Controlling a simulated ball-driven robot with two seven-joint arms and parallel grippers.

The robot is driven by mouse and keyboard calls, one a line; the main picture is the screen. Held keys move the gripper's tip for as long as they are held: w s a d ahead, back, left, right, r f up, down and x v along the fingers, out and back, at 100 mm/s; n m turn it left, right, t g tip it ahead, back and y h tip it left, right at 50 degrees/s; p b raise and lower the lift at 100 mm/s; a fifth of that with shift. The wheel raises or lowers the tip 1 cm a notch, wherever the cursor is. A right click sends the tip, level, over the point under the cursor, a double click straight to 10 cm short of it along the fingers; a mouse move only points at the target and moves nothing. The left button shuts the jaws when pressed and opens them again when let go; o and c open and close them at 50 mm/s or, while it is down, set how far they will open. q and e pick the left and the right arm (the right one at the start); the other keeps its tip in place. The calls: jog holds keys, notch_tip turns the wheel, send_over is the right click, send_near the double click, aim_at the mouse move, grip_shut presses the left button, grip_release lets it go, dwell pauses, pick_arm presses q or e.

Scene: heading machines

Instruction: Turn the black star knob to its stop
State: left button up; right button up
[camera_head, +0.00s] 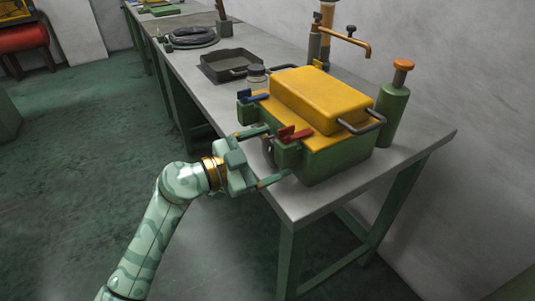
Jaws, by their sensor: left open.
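The green machine box (330,160) with a yellow lid (318,95) stands on the grey workbench. I cannot clearly make out the black star knob; a small dark part (268,146) on the box's near left side, partly hidden by my gripper, may be it. My left gripper (277,153) is open at that side, with one finger above and one below this part. I cannot tell whether the fingers touch it. My right gripper is not in view.
A red lever (294,134) and a blue lever (252,97) sit close to my left gripper. A green bottle (390,112) with an orange top stands behind the box.

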pick_arm(q)
jog(key=c, duration=1)
jog(key=shift+r, duration=0.1)
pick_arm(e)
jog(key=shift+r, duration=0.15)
pick_arm(q)
jog(key=shift+s+r+m+p, duration=0.1)
jog(key=shift+r+m+p, duration=0.05)
jog(key=shift+m+p, duration=1.35)
jog(key=shift+p, duration=0.35)
jog(key=shift+f+m+p, duration=0.2)
jog(key=shift+m+p, duration=0.5)
jog(key=shift+m, duration=0.3)
jog(key=shift+f+m+p, duration=0.15)
jog(key=shift+m+p, duration=0.25)
jog(key=shift+m, duration=0.6)
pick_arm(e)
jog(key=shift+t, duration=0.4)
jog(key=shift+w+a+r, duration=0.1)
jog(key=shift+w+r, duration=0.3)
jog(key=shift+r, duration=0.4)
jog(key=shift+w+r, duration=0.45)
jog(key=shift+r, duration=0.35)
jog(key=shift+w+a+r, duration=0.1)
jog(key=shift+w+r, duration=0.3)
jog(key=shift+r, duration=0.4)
